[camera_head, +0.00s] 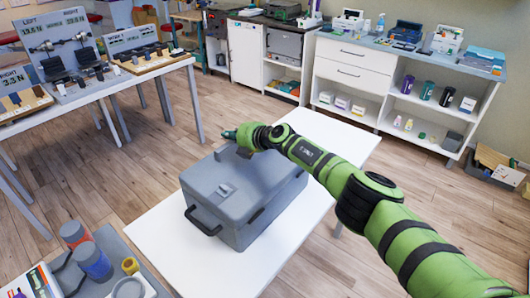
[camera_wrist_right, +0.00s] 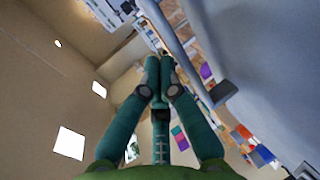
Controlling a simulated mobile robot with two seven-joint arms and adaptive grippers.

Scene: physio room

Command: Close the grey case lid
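The grey case (camera_head: 222,218) stands on a white table in the head view, with a dark handle on its near-left side. Its lid (camera_head: 215,180) lies down over the body and looks closed; a small gap cannot be ruled out. My right gripper (camera_head: 230,134) is at the far edge of the lid, its arm reaching in from the right. Whether it touches the lid is unclear. In the right wrist view, the fingers of my right gripper (camera_wrist_right: 160,65) meet with nothing between them. A blurred blue-grey surface fills that view's right side. My left gripper is not in view.
The white table (camera_head: 160,235) has bare room around the case. A grey surface with red-and-blue cylinders (camera_head: 92,260) is at near left. A table with display boards (camera_head: 75,90) stands at far left. White cabinets (camera_head: 355,75) line the back. The wooden floor between is clear.

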